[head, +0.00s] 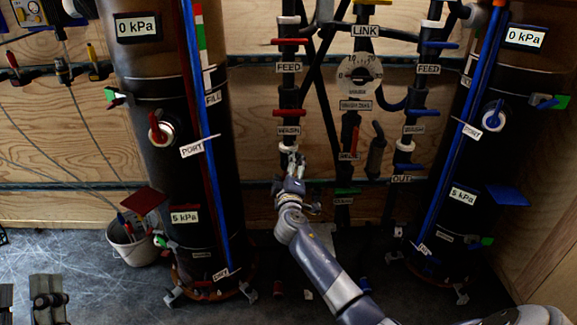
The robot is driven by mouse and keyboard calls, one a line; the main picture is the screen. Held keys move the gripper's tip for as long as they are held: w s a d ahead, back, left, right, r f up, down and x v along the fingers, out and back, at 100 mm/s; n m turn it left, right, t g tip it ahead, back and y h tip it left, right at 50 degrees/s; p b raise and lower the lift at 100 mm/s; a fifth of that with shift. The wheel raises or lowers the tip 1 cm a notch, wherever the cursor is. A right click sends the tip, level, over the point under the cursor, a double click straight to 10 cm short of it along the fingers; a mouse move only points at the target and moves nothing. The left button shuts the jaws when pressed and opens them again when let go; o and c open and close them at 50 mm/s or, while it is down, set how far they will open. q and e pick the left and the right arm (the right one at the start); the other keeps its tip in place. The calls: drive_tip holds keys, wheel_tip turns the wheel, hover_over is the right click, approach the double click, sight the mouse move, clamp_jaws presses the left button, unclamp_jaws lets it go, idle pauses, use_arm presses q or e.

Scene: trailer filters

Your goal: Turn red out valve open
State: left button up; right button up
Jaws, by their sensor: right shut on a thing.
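My right gripper (292,163) reaches up from the lower right to the lower part of the left, red-side pipe, below the red-handled WASH valve (289,114). It is shut on the red out valve, whose handle and label are mostly hidden behind the gripper and wrist, so I cannot tell the handle's angle. The matching OUT label (401,179) shows on the right, blue-side pipe. My left gripper is not in view.
A tall dark tank with a red valve (158,131) stands at the left, another with a blue valve (492,115) at the right. A dial gauge (359,75) sits between the pipes. A bucket (134,244) stands on the floor at left. Several labelled valves crowd the panel.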

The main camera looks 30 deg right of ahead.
drive_tip(key=n+p, duration=0.1)
drive_tip(key=n, duration=0.3)
drive_tip(key=shift+p, duration=0.35)
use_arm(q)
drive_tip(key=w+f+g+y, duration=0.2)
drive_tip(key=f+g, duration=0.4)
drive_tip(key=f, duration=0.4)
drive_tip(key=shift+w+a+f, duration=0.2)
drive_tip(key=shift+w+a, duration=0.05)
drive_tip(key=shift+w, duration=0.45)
use_arm(e)
drive_tip(key=shift+f+n, duration=0.15)
drive_tip(key=shift+n, duration=0.55)
drive_tip(key=o, duration=1.1)
drive_tip(key=shift+c, duration=0.2)
drive_tip(key=shift+s+a, duration=0.1)
drive_tip(key=v, duration=1.2)
